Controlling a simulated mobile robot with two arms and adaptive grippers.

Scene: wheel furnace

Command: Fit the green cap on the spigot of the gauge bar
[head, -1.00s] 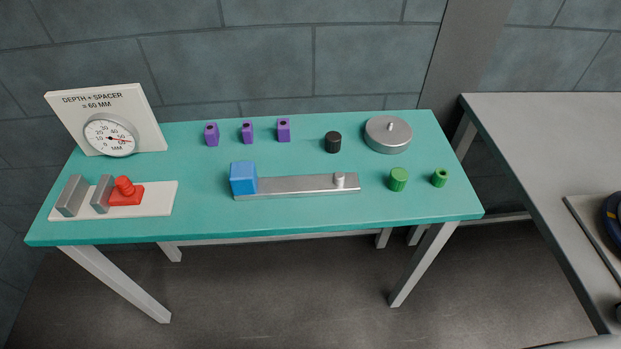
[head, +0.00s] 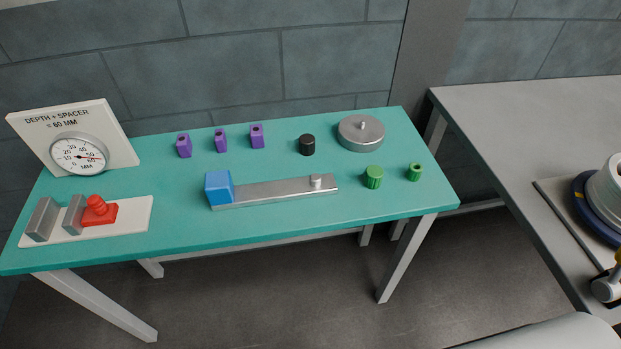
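The gauge bar (head: 271,190) is a flat grey metal bar lying on the teal table, with a blue block (head: 219,186) on its left end. Its spigot (head: 316,181) is a short pale upright pin near the right end, with nothing on it. Two green pieces stand on the table right of the bar: a larger ribbed green cap (head: 373,177) and a smaller green piece (head: 414,172) with a hole in its top. I cannot tell from here whether the larger one is hollow. Neither of my grippers is in view.
The teal table (head: 300,222) also holds several items: purple blocks (head: 220,140), a black cylinder (head: 307,145), a round metal disc (head: 361,133), a dial gauge (head: 78,154) and a red clamp (head: 99,210) on a white base. A grey table (head: 500,130) stands at right.

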